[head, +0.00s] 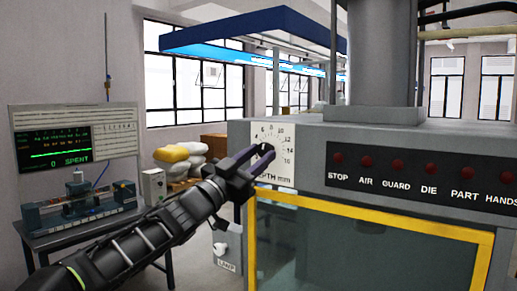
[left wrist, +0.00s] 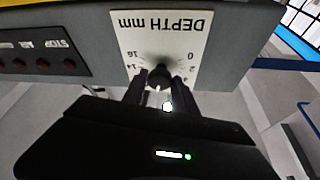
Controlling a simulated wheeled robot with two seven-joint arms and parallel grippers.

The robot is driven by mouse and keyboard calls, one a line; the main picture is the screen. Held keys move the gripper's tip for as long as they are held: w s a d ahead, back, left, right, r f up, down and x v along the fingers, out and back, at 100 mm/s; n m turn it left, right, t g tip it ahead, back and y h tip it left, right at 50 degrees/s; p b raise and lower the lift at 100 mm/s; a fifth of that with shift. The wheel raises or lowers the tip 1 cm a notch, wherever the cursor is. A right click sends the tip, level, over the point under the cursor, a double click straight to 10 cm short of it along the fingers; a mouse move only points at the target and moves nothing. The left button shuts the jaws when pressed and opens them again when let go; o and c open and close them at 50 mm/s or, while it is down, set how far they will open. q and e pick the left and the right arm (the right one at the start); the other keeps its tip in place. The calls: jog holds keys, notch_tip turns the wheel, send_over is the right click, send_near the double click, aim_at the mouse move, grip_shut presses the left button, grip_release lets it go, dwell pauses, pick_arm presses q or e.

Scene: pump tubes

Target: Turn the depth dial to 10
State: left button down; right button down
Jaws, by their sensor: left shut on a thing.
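The depth dial is a white plate (head: 285,139) marked "DEPTH mm" on the grey machine's front, with numbers around a dark knob. In the left wrist view the plate (left wrist: 171,30) appears upside down. The knob (left wrist: 160,76) sits between the fingers of my left gripper (left wrist: 166,92), which is shut on it. A small pale mark shows on the knob's lower side in that view; the number it faces is hidden by the gripper. In the head view my left gripper (head: 259,160) reaches the plate from the left and covers the knob. My right gripper is out of view.
A row of red buttons (head: 398,166) on a black strip lies right of the dial. A yellow-framed window (head: 372,226) is below. A bench with a blue fixture and a green-text screen (head: 52,144) stands at left.

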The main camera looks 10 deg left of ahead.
pick_arm(q)
jog(key=m+p, duration=0.1)
jog(key=m+g+h, duration=0.1)
jog(key=shift+a+r+m+p, duration=0.1)
jog(key=shift+r+m+p, duration=0.1)
jog(key=shift+m+p, duration=0.2)
jog(key=shift+f+m+g+h+p, duration=0.1)
jog(key=shift+m+g+h+p, duration=0.25)
jog(key=shift+m, duration=0.45)
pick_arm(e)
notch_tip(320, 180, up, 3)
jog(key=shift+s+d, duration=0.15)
pick_arm(q)
jog(key=c, duration=1)
grip_release()
jog(key=shift+o, duration=0.2)
jog(key=shift+a+f, duration=0.1)
jog(key=b+v, duration=0.3)
jog(key=v, duration=0.4)
jog(key=shift+s, duration=0.25)
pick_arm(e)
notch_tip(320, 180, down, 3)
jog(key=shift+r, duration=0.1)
